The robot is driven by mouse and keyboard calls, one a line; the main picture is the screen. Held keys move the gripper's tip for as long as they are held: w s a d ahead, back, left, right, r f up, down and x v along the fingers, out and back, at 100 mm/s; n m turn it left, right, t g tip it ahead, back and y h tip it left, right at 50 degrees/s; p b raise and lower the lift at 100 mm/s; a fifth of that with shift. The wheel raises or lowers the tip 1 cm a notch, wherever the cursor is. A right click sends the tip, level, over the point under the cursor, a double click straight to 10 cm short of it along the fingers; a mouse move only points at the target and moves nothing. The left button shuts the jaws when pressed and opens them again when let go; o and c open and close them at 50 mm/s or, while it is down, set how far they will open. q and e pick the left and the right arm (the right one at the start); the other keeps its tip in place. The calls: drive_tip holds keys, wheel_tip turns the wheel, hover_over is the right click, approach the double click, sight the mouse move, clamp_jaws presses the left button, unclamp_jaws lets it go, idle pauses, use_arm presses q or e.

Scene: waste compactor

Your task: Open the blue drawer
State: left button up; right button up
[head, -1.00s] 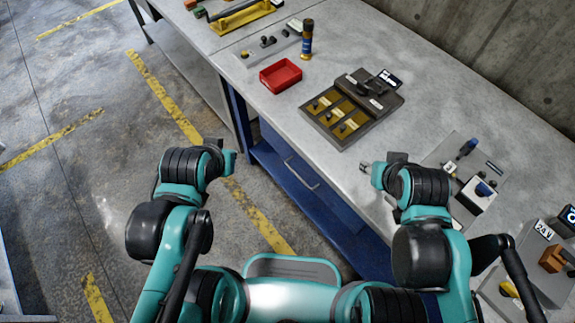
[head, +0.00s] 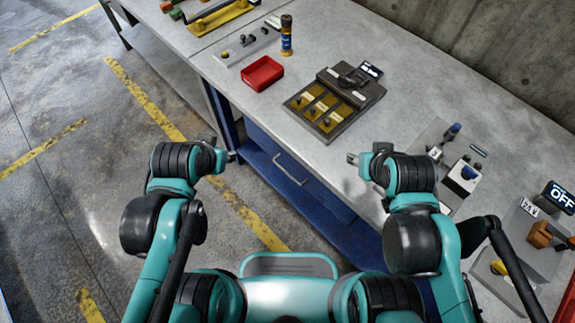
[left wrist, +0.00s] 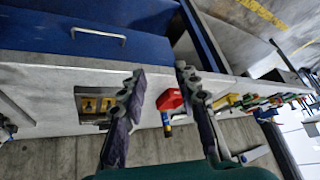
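The blue drawer (head: 268,148) is in the front of the workbench, just under the grey top, and looks shut. Its pale bar handle (head: 290,169) lies between my two grippers in the head view. In the left wrist view the drawer front (left wrist: 45,38) and handle (left wrist: 98,34) are at the upper left. My left gripper (head: 232,156) is left of the handle, apart from it; in the left wrist view (left wrist: 160,72) its fingers are spread and empty. My right gripper (head: 352,158) is right of the handle, by the bench edge; its fingers are too small to read.
The bench top holds a red tray (head: 262,74), a dark case with yellow compartments (head: 318,106), a blue-and-yellow can (head: 287,36), and a unit with an OFF display (head: 559,196). Floor left of the bench is clear.

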use_arm(q)
drive_tip(key=w+d+f+m+g+h, duration=0.1)
drive_tip(key=w+d+f+m+g, duration=0.2)
drive_tip(key=w+d+f+m, duration=0.65)
drive_tip(key=m+g, duration=0.2)
drive_tip(key=m, duration=1.3)
approach(286, 172)
drive_tip(key=f+b, duration=0.1)
drive_tip(key=f, duration=0.1)
drive_tip(key=f+b, duration=0.1)
drive_tip(key=f, duration=0.2)
drive_tip(key=w+f+b, duration=0.1)
drive_tip(key=f, duration=0.1)
drive_tip(key=shift+w+d+f, duration=0.15)
drive_tip(key=shift+d+f, duration=0.2)
drive_tip(key=shift+d, duration=0.05)
clamp_jaws()
